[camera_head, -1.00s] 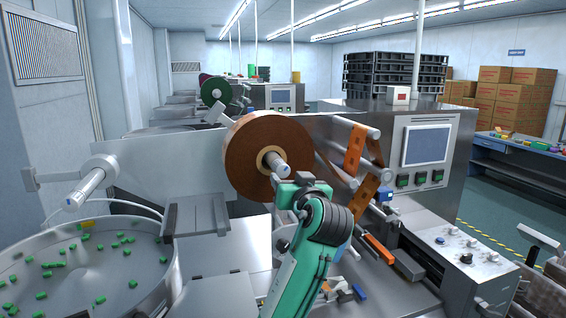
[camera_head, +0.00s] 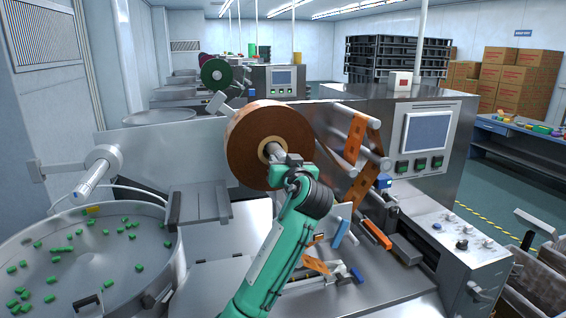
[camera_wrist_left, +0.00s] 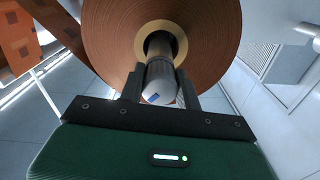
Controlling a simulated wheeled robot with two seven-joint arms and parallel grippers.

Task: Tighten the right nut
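The right nut (camera_head: 277,151) is the silver cylindrical end on the spindle of the brown film roll (camera_head: 245,135). In the left wrist view the nut (camera_wrist_left: 161,84) sits between the two dark fingers of my left gripper (camera_wrist_left: 160,88), with a small blue mark on its end face. The fingers lie close on both sides of it; whether they press on it I cannot tell. In the head view my left gripper (camera_head: 286,163) is at the spindle end and partly covers it. My right gripper is not in view.
Another silver spindle (camera_head: 97,172) sticks out at the left, above a round bowl (camera_head: 110,270) with green pieces. Orange film (camera_head: 355,138) runs over rollers right of the roll. A control box (camera_head: 455,240) stands at the right.

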